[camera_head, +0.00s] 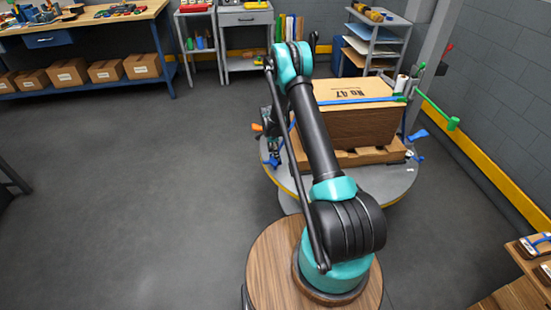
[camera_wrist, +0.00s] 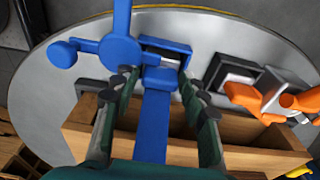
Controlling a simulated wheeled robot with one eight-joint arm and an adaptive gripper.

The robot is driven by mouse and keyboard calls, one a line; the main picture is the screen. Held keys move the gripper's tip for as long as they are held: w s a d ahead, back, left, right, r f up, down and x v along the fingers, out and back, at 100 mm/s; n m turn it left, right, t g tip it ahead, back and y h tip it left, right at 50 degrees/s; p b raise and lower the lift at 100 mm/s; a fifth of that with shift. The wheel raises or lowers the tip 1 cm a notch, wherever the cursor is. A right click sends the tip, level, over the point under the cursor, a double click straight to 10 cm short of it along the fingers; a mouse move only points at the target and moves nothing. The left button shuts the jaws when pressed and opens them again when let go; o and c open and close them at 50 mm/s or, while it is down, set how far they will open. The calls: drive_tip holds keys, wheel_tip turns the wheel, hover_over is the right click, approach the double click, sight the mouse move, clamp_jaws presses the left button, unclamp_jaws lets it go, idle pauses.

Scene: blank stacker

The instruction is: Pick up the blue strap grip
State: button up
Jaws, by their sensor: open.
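The blue strap grip (camera_wrist: 160,76) is in the middle of the wrist view, at the top of a blue strap (camera_wrist: 154,125), by a dark-framed buckle. My gripper (camera_wrist: 160,84) is open, with one finger on each side of the blue piece. I see gaps between the fingers and the blue piece; contact is not clear. A blue lever with round knobs (camera_wrist: 118,48) lies just beyond the fingertips. In the head view, a blue strap (camera_head: 350,101) crosses the brown box (camera_head: 362,128); small blue parts (camera_head: 272,160) show at its left, where my gripper is hard to make out.
An orange handle (camera_wrist: 275,102) and a dark buckle frame (camera_wrist: 232,74) are close on the right. The box sits on a wooden pallet (camera_head: 372,156) on a round grey turntable (camera_head: 400,182). A green handle (camera_head: 453,123) sticks out right. Floor at left is clear.

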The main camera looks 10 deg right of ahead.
drive_tip(key=shift+c, duration=0.5)
drive_tip(key=c, duration=0.8)
drive_tip(key=shift+r, duration=0.1)
drive_tip(key=shift+c, duration=0.2)
